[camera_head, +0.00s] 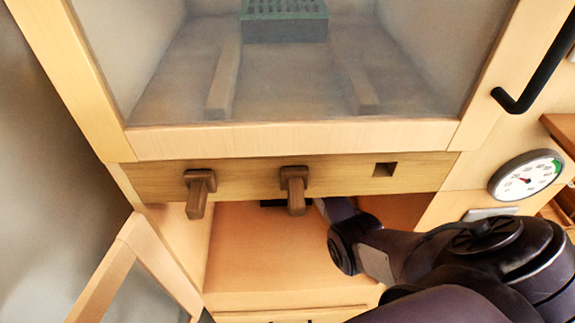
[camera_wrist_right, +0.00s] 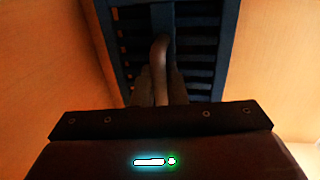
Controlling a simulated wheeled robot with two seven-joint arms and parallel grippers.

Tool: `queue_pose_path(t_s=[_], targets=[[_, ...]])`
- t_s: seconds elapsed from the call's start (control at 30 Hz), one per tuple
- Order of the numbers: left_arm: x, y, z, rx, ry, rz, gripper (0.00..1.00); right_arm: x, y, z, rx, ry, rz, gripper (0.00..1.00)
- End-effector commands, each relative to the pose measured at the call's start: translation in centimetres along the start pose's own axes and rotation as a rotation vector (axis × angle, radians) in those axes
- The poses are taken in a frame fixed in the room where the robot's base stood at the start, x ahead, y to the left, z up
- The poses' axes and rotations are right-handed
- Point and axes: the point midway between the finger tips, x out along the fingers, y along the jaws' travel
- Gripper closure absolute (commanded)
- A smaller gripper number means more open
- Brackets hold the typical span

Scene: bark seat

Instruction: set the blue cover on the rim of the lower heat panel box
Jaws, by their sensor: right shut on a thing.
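In the right wrist view a dark blue slatted cover (camera_wrist_right: 205,45) with a curved upright handle (camera_wrist_right: 160,60) fills the upper middle, between orange-lit wooden walls. My right gripper (camera_wrist_right: 158,88) is shut on this handle. In the head view my right arm reaches into the open lower compartment (camera_head: 275,255), and its gripper is hidden behind the wooden crossbar. A small dark edge (camera_head: 270,203) shows just under the crossbar; I cannot tell whether it is the cover. The lower heat panel box's rim cannot be made out, nor whether the cover touches it. My left gripper is out of view.
The crossbar (camera_head: 240,179) with two brown pegs (camera_head: 294,190) hangs over the compartment opening. Above it, a glazed upper compartment holds a green slatted block (camera_head: 285,22). A framed glass door (camera_head: 105,270) stands open at left. A dial (camera_head: 525,176) and black handle (camera_head: 530,75) are at right.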

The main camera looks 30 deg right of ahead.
Motion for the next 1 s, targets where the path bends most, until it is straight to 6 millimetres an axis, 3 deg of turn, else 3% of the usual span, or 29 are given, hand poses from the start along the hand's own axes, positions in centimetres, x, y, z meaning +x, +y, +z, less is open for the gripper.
queue_pose_path(t_s=[0.5,0.9,0.93,1.0], targets=[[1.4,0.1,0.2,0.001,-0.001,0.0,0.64,2.4,-0.4,0.0,0.0,0.0,0.002,1.0],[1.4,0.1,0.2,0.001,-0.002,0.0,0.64,2.7,-0.4,0.0,0.0,0.0,0.002,1.0],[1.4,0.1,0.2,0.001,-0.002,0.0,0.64,2.7,-0.4,0.0,0.0,0.0,0.002,0.85],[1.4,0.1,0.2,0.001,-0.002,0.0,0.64,2.7,-0.4,0.0,0.0,0.0,0.002,0.76]])
